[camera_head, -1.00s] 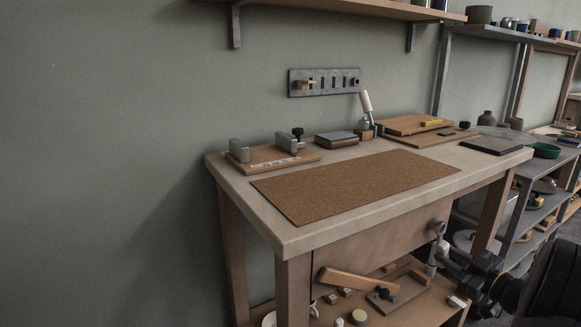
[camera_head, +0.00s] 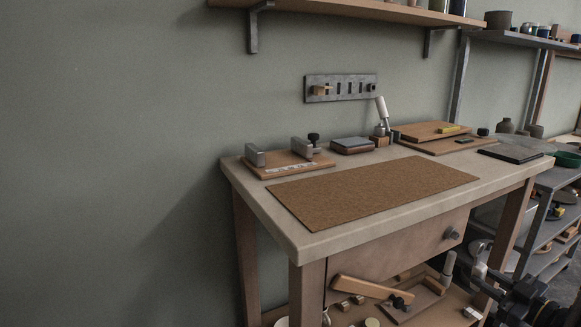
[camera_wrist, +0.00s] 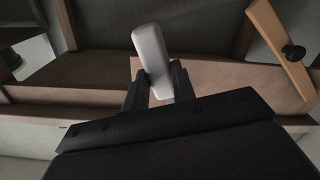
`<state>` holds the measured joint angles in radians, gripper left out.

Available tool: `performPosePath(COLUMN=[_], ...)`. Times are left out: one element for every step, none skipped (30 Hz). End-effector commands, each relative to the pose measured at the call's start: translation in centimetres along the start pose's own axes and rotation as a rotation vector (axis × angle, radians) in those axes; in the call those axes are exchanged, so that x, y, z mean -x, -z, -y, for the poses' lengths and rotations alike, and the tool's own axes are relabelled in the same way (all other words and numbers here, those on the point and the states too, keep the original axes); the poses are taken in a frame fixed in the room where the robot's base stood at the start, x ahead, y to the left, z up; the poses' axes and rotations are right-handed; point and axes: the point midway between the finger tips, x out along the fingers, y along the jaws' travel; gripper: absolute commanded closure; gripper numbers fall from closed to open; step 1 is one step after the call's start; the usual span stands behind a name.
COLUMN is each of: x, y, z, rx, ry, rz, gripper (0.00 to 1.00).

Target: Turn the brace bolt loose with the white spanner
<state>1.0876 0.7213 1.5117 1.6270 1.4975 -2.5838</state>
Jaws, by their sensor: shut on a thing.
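In the wrist view, my gripper (camera_wrist: 159,82) is shut on a pale, rounded handle (camera_wrist: 151,48), which looks like the white spanner. The handle stands up past the fingertips; its lower end is hidden by the jaws. In the head view, the pale handle (camera_head: 448,264) shows under the bench top, below the drawer knob. The bar (camera_wrist: 275,38) and knob (camera_wrist: 293,52) also show at right in the wrist view, apart from my jaws.
The workbench (camera_head: 290,229) carries a brown mat (camera_head: 370,190), a wooden fixture (camera_head: 288,166) and several boards. Its leg (camera_head: 510,228) and drawer (camera_head: 400,250) are close to my arm. Small blocks lie on the lower shelf. A side shelf (camera_head: 560,178) stands at right.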

Motion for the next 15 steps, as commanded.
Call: performPosePath(x=[-0.8, -1.2, -1.7, -2.1, -2.5, -3.0, -3.5, -3.9, -4.5, -5.0, -5.5, -6.2, -6.2, -6.0, -6.0], y=[0.1, 0.1, 0.1, 0.1, 0.1, 0.1, 0.1, 0.1, 0.1, 0.1, 0.1, 0.1, 0.1, 0.1, 0.1], z=[0.1, 0.1, 0.1, 0.1, 0.1, 0.1, 0.1, 0.1, 0.1, 0.1, 0.1, 0.1, 0.2, 0.5, 0.8], rx=[0.001, 0.001, 0.001, 0.0, 0.0, 0.0, 0.0, 0.0, 0.001, 0.001, 0.001, 0.001, -0.021, -0.051, -0.089], ry=[0.004, 0.004, 0.003, 0.003, 0.003, 0.004, 0.004, 0.004, 0.004, 0.004, 0.004, 0.005, 0.002, 0.001, 0.001], rz=[-0.002, -0.002, -0.002, -0.002, -0.002, -0.002, -0.002, -0.002, -0.003, -0.003, -0.002, -0.002, -0.002, -0.001, -0.001], gripper=[1.0, 1.0, 1.0, 1.0, 1.0, 1.0, 1.0, 1.0, 1.0, 1.0, 1.0, 1.0, 1.0, 1.0, 1.0])
